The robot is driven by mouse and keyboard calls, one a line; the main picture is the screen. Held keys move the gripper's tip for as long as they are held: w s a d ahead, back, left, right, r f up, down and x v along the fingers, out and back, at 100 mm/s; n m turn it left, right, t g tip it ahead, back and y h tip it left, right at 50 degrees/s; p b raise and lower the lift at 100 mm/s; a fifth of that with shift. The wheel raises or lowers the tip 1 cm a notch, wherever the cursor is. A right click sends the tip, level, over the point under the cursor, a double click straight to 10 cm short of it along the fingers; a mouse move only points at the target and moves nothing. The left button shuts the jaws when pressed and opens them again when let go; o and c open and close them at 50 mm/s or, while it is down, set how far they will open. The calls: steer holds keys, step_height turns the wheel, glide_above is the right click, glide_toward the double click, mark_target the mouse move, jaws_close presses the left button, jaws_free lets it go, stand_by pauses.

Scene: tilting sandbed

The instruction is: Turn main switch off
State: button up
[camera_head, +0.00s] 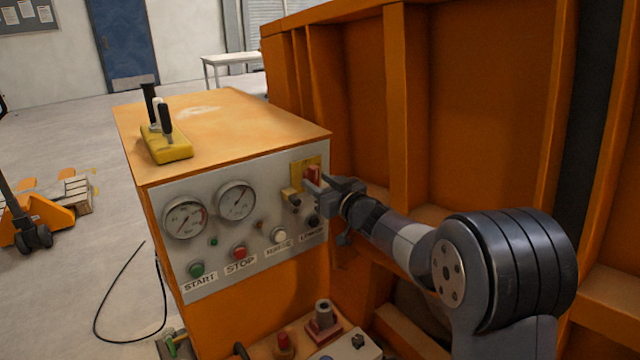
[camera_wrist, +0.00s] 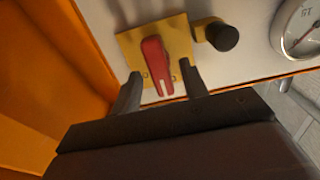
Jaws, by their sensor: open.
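The main switch is a red handle (camera_wrist: 156,62) on a yellow plate (camera_wrist: 178,32) at the upper right corner of the grey control panel (camera_head: 265,205). In the head view the red handle (camera_head: 313,175) shows just beyond the fingers. My gripper (camera_head: 325,188) is open in front of the panel. In the wrist view its two fingers (camera_wrist: 160,88) stand on either side of the red handle's lower end, with gaps visible. I cannot tell whether either finger touches it.
A black knob (camera_wrist: 222,37) sits beside the yellow plate. The panel carries gauges (camera_head: 237,200), a green START button (camera_head: 196,269), a red STOP button (camera_head: 239,252) and a white button (camera_head: 279,235). The orange ribbed sandbed wall (camera_head: 480,110) stands close on the right.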

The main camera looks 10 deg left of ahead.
steer(key=b+v, duration=0.1)
steer(key=v, duration=1)
steer(key=shift+b, duration=0.35)
steer(key=p+x, duration=0.1)
steer(key=x, duration=1)
steer(key=shift+p, duration=0.4)
